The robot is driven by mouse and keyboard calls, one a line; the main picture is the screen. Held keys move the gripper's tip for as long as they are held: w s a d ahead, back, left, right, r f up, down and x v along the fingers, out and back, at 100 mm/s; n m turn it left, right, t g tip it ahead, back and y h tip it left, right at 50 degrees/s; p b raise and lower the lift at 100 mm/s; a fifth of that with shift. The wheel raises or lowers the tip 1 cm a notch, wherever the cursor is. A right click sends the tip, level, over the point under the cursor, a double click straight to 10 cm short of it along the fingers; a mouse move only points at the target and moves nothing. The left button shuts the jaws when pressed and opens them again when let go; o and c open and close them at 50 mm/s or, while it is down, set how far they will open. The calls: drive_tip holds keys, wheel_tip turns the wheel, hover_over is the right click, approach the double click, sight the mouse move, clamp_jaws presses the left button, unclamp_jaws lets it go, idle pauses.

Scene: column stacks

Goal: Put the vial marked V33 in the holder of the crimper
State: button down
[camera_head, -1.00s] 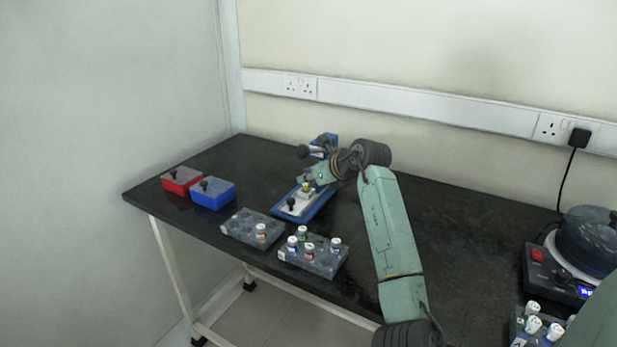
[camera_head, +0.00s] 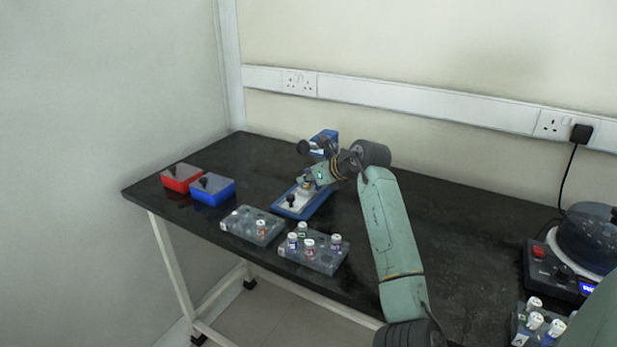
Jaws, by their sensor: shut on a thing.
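The crimper (camera_head: 318,212) stands mid-table, with a blue base, a pale plate, a dark knob at its front and a blue upright part (camera_head: 324,137) behind my gripper. My gripper (camera_head: 308,182) points down and left over the crimper's plate. It is shut on a small vial (camera_head: 307,186), mostly hidden by the fingers. The vial's mark is too small to read, and I cannot tell whether it touches the holder, which the gripper hides.
Two clear grey racks stand in front: the left rack (camera_head: 238,229) holds one vial, the right rack (camera_head: 322,266) several. A red box (camera_head: 181,182) and a blue box (camera_head: 213,193) sit at left. At right are a round-lidded machine (camera_head: 588,240) and another vial rack (camera_head: 519,325).

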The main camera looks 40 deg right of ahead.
drive_tip(key=shift+f, duration=0.15)
drive_tip(key=c, duration=1.4)
unclamp_jaws()
drive_tip(key=shift+c, duration=0.2)
drive_tip(key=o, duration=0.3)
